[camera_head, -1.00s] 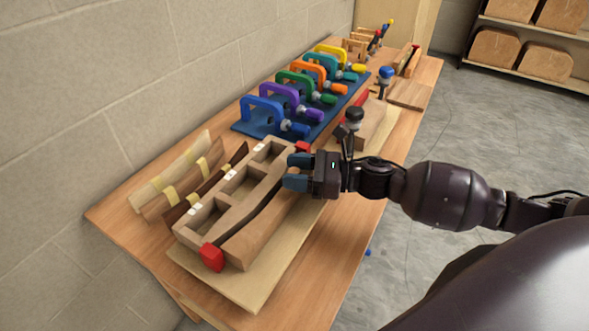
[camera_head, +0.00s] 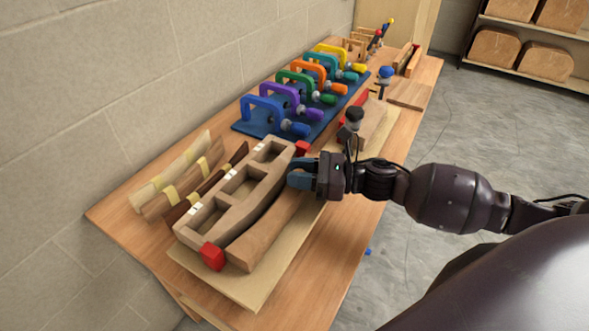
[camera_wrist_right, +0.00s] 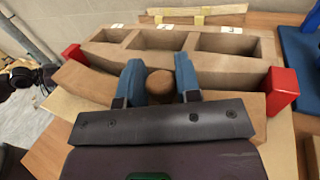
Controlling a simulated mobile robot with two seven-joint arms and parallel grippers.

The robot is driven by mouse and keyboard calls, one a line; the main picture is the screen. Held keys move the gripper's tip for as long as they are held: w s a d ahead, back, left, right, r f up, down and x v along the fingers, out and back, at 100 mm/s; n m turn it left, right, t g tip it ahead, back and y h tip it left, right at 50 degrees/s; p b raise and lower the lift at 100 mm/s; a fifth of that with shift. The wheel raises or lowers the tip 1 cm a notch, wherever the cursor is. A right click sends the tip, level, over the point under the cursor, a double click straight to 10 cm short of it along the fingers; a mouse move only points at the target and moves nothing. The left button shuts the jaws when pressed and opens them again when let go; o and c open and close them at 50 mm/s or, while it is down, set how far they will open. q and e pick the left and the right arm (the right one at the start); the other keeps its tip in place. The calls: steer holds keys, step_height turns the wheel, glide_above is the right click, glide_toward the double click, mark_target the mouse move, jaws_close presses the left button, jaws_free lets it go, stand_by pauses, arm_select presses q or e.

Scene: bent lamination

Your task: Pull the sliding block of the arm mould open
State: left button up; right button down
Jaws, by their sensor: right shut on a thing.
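The arm mould is a pale wooden body (camera_head: 183,227) with three compartments and red end pieces (camera_head: 212,256). The sliding block (camera_head: 258,238), a long curved wooden piece, lies along its curved side. No clear gap shows between them in the head view. My right gripper (camera_head: 300,172) is at the far half of the block. In the right wrist view, its blue fingers (camera_wrist_right: 160,84) are shut around a round brown knob (camera_wrist_right: 160,83) by the block (camera_wrist_right: 86,84). The fingers hide the middle of the joint between block and body. My left gripper is not in view.
Taped strip bundles (camera_head: 175,187) lie between mould and wall. Coloured clamps stand on a blue mat (camera_head: 245,129) beyond the mould. A black-knobbed tool (camera_head: 354,115) stands close behind my right gripper. A dark jointed part (camera_wrist_right: 22,85) shows at the wrist view's left edge.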

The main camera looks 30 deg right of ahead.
steer(key=shift+s+d, duration=0.3)
steer(key=shift+s, duration=0.2)
steer(key=shift+s+d, duration=0.3)
steer(key=shift+s, duration=0.2)
steer(key=c, duration=0.9)
jaws_free()
steer(key=v, duration=1)
steer(key=shift+s+d+b, duration=0.25)
steer(key=shift+d+b, duration=0.05)
